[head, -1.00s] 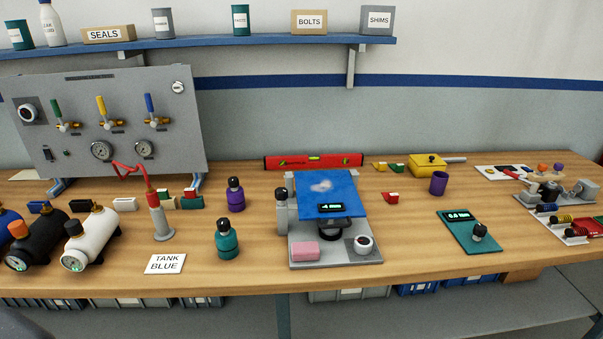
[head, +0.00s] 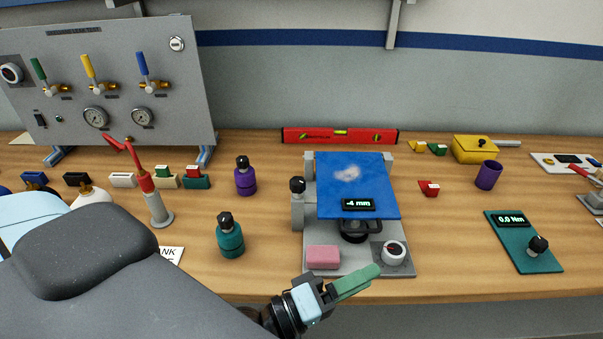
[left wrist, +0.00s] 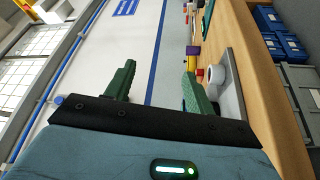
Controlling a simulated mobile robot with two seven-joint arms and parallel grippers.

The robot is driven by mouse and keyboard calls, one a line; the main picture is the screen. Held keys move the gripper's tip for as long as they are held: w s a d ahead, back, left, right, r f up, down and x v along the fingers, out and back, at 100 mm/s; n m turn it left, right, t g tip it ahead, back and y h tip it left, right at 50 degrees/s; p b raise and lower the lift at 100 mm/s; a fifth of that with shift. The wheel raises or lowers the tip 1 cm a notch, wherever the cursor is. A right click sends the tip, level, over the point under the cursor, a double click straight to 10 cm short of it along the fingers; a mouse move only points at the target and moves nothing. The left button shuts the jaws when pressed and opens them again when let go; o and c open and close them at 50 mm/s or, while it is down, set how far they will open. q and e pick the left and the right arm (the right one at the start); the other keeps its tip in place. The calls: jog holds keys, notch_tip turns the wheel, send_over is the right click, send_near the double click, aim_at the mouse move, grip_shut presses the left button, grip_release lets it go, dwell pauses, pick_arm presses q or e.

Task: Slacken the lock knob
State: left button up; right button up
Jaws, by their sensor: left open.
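A grey fixture (head: 285,264) on the bench carries a blue plate (head: 345,200) with a display reading -4 mm. A black-topped knob (head: 297,185) stands on a grey post at its left side. A white dial knob (head: 394,253) with a dark face sits at its front right corner; I cannot tell which of the two is the lock knob. My left gripper (head: 357,282) is open and empty at the bench's front edge, just left of and in front of the white knob. In the left wrist view, its green fingers (left wrist: 160,76) are apart, with a white round knob (left wrist: 216,72) beyond the right finger.
A pink block (head: 323,257) lies on the fixture's front left. A teal bottle (head: 230,237) and a purple bottle (head: 245,177) stand to the left. A teal torque unit (head: 520,245) reading 0.0 Nm lies to the right, with bare bench between it and the fixture.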

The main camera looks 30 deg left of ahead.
pick_arm(q)
jog(key=w+a+r+n+t+y, duration=0.35)
jog(key=a+n+y, duration=0.2)
jog(key=n, duration=0.45)
jog(key=w+a+r+n+t+y, duration=0.35)
jog(key=n+y, duration=0.25)
jog(key=n, duration=0.3)
jog(key=n+g+y, duration=0.7)
jog(key=n+y, duration=0.2)
jog(key=n, duration=0.6)
send_near(298, 177)
jog(key=x, duration=0.3)
jog(key=shift+f, duration=0.15)
jog(key=shift+w+a, duration=0.25)
jog(key=shift+w, duration=0.15)
jog(key=p+x, duration=0.1)
jog(key=x, duration=0.5)
jog(key=shift+w+a+f, duration=0.15)
jog(key=shift+w+a, duration=0.05)
jog(key=shift+w, duration=0.2)
pick_arm(e)
jog(key=shift+w+d+r, duration=0.1)
jog(key=shift+w+r, duration=0.65)
jog(key=shift+w, duration=0.2)
